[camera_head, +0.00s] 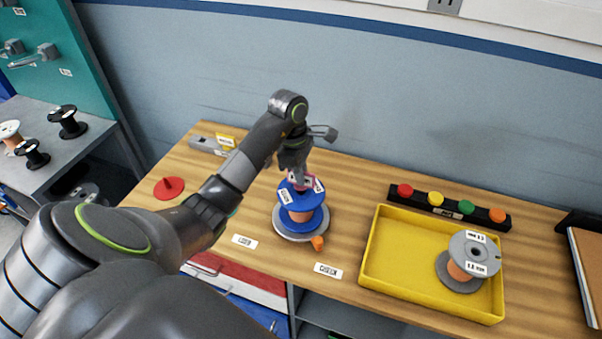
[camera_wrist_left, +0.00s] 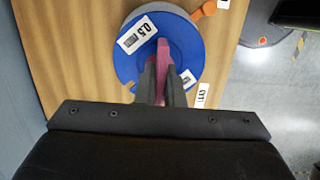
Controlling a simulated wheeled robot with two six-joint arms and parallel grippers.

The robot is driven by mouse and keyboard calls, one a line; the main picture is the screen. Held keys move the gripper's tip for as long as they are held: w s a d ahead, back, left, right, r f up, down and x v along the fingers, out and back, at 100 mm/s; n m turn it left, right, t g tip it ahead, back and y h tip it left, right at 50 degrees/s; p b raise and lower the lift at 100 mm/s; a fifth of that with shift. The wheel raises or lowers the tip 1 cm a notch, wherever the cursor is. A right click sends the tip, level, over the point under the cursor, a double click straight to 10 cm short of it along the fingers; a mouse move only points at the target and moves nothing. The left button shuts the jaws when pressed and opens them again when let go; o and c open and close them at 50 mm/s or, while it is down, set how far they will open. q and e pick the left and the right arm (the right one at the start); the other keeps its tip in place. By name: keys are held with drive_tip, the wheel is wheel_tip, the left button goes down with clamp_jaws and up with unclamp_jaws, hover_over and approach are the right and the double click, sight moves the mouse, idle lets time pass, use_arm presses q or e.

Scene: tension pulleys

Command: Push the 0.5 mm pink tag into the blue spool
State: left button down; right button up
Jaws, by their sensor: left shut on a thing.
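The blue spool (camera_head: 314,198) stands upright on a grey round base in the middle of the bench, with copper-coloured winding below its top flange. In the left wrist view its blue flange (camera_wrist_left: 192,38) carries a white "0.5" label and a second, partly covered label. My left gripper (camera_head: 298,174) points down over the middle of the spool. In the left wrist view its fingers (camera_wrist_left: 162,80) are shut on the pink tag (camera_wrist_left: 162,58), which stands over the flange's middle. The spool's hole is hidden, so I cannot tell how deep the tag sits. My right gripper is not in view.
A yellow tray (camera_head: 400,262) holding a grey spool (camera_head: 473,250) stands to the right. Behind it is a black strip (camera_head: 452,208) with coloured knobs. A red disc (camera_head: 169,187) lies at left. An orange piece (camera_head: 318,243) juts from the base's front. Black spools stand far left.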

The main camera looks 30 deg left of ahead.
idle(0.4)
use_arm(q)
drive_tip(key=shift+b, duration=0.45)
idle(0.3)
drive_tip(key=shift+f+b, duration=1.05)
drive_tip(key=shift+b, duration=0.05)
drive_tip(key=shift+f, duration=0.1)
idle(0.4)
